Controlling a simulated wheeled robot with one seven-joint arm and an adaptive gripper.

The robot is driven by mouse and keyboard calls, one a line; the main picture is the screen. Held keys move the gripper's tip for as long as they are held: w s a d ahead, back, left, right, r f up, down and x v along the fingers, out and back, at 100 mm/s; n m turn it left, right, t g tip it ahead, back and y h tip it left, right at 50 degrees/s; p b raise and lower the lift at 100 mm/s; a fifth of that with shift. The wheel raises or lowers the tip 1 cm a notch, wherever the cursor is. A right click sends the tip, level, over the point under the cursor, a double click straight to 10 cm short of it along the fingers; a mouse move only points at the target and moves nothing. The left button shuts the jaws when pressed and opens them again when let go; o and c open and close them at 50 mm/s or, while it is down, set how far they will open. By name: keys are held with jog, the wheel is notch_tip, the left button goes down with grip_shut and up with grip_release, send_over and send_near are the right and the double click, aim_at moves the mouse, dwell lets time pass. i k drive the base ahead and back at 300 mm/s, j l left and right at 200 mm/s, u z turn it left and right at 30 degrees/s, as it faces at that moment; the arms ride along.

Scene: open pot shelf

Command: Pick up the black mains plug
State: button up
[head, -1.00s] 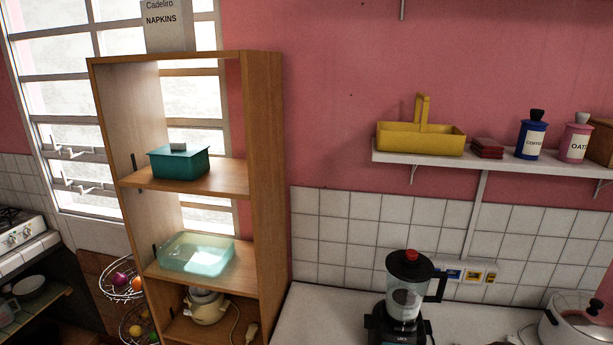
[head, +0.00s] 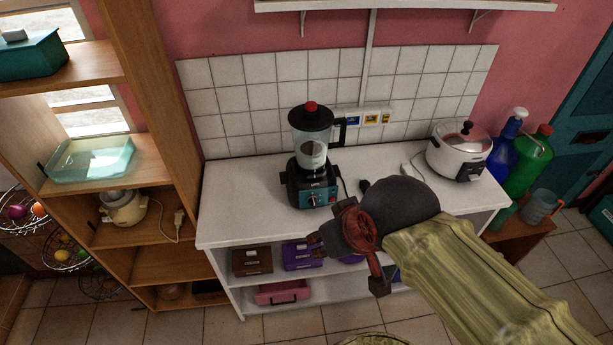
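A small black piece (head: 364,185), which looks like the black mains plug, lies on the white counter to the right of the blender (head: 313,150). A dark cord shows between it and the blender. My arm's dark rounded joint partly hides the area beside it. My gripper (head: 348,264) is in front of the counter's front edge, nearer the camera and below the plug in the picture. Its dark fingers are spread apart and look open, with nothing seen between them. The gripper is clear of the plug.
A white rice cooker (head: 460,150) with a pale plug (head: 406,166) stands right on the counter (head: 240,215). Wall sockets (head: 370,119) are behind. A wooden shelf unit (head: 170,100) stands left, holding a cream appliance (head: 123,208) with a pale plug (head: 179,217). The counter's left part is clear.

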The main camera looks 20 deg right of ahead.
aim_at(365, 185)
jog(key=z, duration=0.95)
